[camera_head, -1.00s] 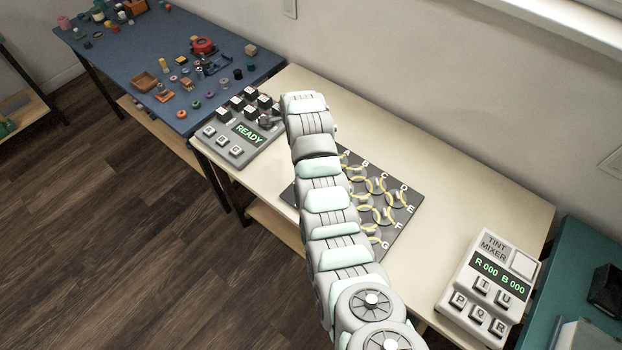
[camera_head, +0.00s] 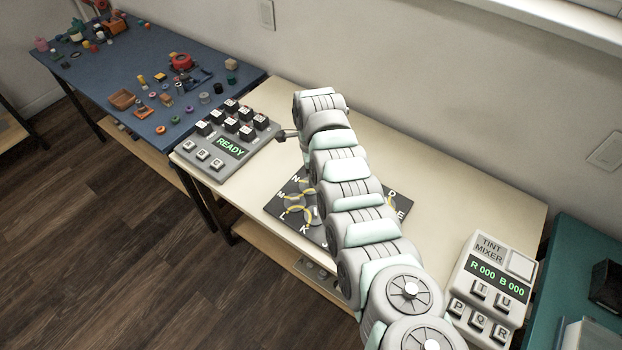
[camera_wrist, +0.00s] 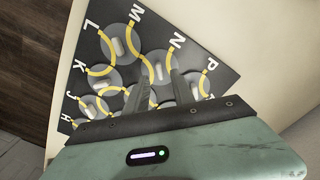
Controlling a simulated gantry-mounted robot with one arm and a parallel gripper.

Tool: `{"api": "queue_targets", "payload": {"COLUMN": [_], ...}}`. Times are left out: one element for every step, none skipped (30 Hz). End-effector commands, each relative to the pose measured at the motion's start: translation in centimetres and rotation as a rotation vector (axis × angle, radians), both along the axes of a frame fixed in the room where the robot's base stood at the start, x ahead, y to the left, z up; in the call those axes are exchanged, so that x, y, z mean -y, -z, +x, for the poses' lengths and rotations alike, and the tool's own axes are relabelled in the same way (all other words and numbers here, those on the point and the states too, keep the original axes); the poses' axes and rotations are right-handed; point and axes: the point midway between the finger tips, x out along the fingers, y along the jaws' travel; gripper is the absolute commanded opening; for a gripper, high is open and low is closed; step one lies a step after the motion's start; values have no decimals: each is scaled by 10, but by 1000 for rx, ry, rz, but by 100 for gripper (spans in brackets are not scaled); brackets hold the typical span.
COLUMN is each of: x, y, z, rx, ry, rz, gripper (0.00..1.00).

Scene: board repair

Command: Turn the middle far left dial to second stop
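The dark dial board (camera_head: 275,207) lies on the cream table, its middle hidden by my arm in the head view. In the wrist view the board (camera_wrist: 77,104) shows letters J to P, yellow curved lines and grey round dials with pale raised handles. One dial (camera_wrist: 117,46) sits near L and M, one (camera_wrist: 103,75) near K, and another (camera_wrist: 158,66) near N. I cannot tell which is the middle far left one. My gripper (camera_wrist: 161,78) is open, with a gap between its two dark fingers, over the dials near N. No held object shows. Contact is unclear.
A grey keypad (camera_head: 200,168) reading READY, with black and white keys, stands left of the board. A tint mixer (camera_head: 487,265) stands at the table's right end. A blue table (camera_head: 95,82) with small parts is at far left. Cream table space behind the board is clear.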

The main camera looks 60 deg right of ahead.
Motion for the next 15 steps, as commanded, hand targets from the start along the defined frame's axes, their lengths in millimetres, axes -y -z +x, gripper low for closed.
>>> {"api": "queue_targets", "payload": {"x": [0,0,1,1,0,0,-1,-1,-1,0,0,0,0,0,0], "y": [6,8,11,13,16,18,20,21,22,22,23,23,23,23,23], "z": [0,0,1,1,1,0,0,0,0,0,0,1,1,1,1], "rx": [-3,-1,1,1,1,-1,-1,-1,-1,0,1,1,1,1,1], "ry": [-1,-1,-1,-1,0,-1,0,0,0,0,0,0,0,0,0], "rz": [2,-1,-2,-2,-1,1,2,2,1,0,-1,-1,-2,-2,-2], "gripper": [30,30,30,30,30,30,30,30,30,30,30,30,30,30,30]}}
